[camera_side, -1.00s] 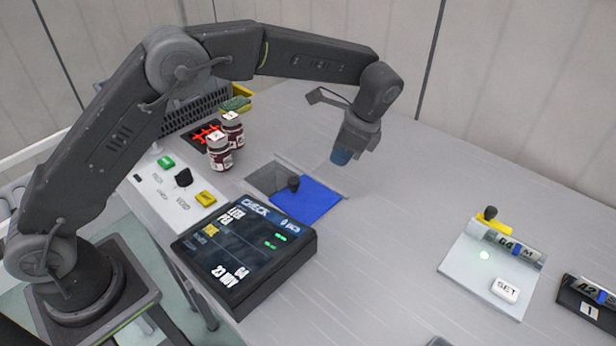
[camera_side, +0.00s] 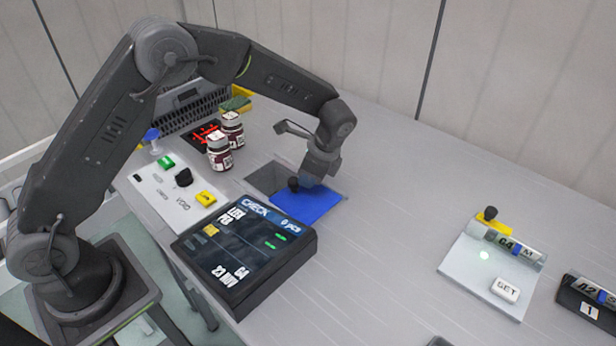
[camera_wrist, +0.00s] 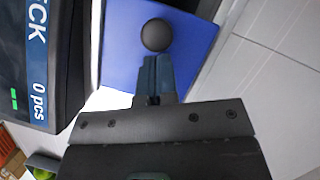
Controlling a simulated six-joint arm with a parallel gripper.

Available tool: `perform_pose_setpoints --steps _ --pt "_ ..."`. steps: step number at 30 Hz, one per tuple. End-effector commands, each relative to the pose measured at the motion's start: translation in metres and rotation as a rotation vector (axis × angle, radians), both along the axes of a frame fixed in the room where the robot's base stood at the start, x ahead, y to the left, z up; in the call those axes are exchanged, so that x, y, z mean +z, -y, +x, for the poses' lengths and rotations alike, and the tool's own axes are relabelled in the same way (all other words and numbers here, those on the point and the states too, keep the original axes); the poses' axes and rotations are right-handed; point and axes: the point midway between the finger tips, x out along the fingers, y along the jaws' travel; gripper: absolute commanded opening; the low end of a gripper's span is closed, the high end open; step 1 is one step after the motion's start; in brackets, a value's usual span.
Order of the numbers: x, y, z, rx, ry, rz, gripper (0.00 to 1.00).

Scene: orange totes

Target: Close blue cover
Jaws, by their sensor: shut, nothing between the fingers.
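The blue cover (camera_side: 308,205) lies flat at a recessed opening (camera_side: 266,178) in the table, leaving the left part of the opening uncovered. A dark round knob (camera_side: 293,184) stands on the cover's left edge. In the wrist view the blue cover (camera_wrist: 122,62) fills the upper middle, with the black knob (camera_wrist: 156,35) on it. My gripper (camera_side: 306,184) is shut and empty, low over the cover and right beside the knob. In the wrist view its fingertips (camera_wrist: 155,60) point at the knob; whether they touch it I cannot tell.
A black CHECK display (camera_side: 245,255) stands in front of the opening. Two dark jars (camera_side: 220,152) stand behind left, near a white panel (camera_side: 172,190) with coloured buttons. A white plate (camera_side: 490,270) with a yellow part is at right. The table between is clear.

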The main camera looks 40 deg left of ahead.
Motion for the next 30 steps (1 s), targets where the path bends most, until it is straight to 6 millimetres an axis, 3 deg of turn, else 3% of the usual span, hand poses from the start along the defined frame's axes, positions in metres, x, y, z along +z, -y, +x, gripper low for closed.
perform_pose_setpoints --steps 5,8,15,21,30 --pt "0.0 -0.001 0.0 0.001 0.0 0.0 0.0" --pt "0.0 -0.012 0.001 0.005 0.001 -0.001 0.0" --pt "0.0 -0.076 0.0 0.008 -0.002 0.0 0.0" --pt "-0.001 -0.114 0.0 0.003 -0.003 0.001 0.0" --pt "-0.002 -0.12 -0.001 0.0 -0.006 -0.001 0.0"
